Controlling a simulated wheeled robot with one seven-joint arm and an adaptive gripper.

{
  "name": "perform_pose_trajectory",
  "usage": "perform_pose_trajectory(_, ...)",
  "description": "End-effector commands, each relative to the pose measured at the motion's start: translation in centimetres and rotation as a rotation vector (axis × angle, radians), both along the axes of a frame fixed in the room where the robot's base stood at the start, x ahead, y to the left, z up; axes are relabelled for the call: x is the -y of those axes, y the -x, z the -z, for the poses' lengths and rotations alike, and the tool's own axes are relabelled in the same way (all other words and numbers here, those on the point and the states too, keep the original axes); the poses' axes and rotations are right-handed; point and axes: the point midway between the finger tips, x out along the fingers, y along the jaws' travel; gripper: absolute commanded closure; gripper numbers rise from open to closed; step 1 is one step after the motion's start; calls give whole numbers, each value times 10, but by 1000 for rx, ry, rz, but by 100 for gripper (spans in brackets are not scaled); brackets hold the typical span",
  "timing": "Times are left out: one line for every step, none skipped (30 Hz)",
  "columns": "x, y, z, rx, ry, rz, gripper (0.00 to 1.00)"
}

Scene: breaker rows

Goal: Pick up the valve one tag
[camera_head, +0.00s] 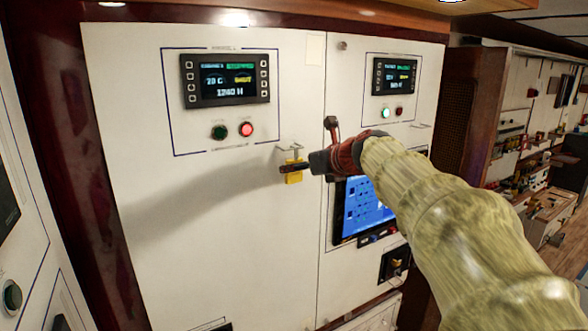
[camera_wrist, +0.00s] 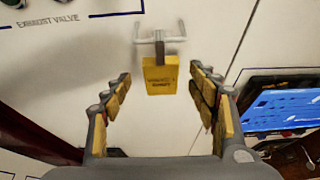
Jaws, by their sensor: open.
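A yellow tag (camera_wrist: 160,77) hangs from a pale bracket (camera_wrist: 150,39) on the white panel in the wrist view; its small print is too blurred to read. In the head view the tag (camera_head: 294,176) is partly hidden behind my gripper (camera_head: 290,169). In the wrist view my gripper (camera_wrist: 162,105) is open, with one finger on each side below the tag and nothing between the fingertips. The tag lies roughly centred between them, a little beyond the tips.
The white cabinet (camera_head: 205,235) carries a left display (camera_head: 225,80), a right display (camera_head: 394,76) and lit buttons. A blue screen (camera_head: 364,205) sits right of the tag. A second bracket (camera_head: 420,125) is on the right door. Cluttered shelves (camera_head: 530,150) stand far right.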

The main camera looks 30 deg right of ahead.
Motion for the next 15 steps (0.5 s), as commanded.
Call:
perform_pose_trajectory(0, -9, 3, -3, -2, -1, 41)
perform_pose_trajectory(0, -13, 4, -2, -1, -3, 41)
perform_pose_trajectory(0, -19, 6, -2, -1, -4, 41)
perform_pose_trajectory(0, -23, 8, -2, -1, -3, 41)
perform_pose_trajectory(0, -26, 10, -2, -1, -3, 41)
perform_pose_trajectory(0, -29, 11, -2, -1, -2, 41)
perform_pose_trajectory(0, -31, 11, -1, 0, -2, 41)
perform_pose_trajectory(0, -32, 12, -1, 0, -2, 41)
perform_pose_trajectory(0, -32, 12, 0, 1, -1, 41)
perform_pose_trajectory(0, -32, 12, 0, 1, -2, 41)
perform_pose_trajectory(0, -32, 12, 0, 1, -2, 41)
perform_pose_trajectory(0, -32, 12, 0, 1, -2, 41)
perform_pose_trajectory(0, -32, 12, 0, 1, -2, 41)
perform_pose_trajectory(0, -32, 12, 0, 1, -2, 42)
perform_pose_trajectory(0, -32, 12, 0, 1, -1, 44)
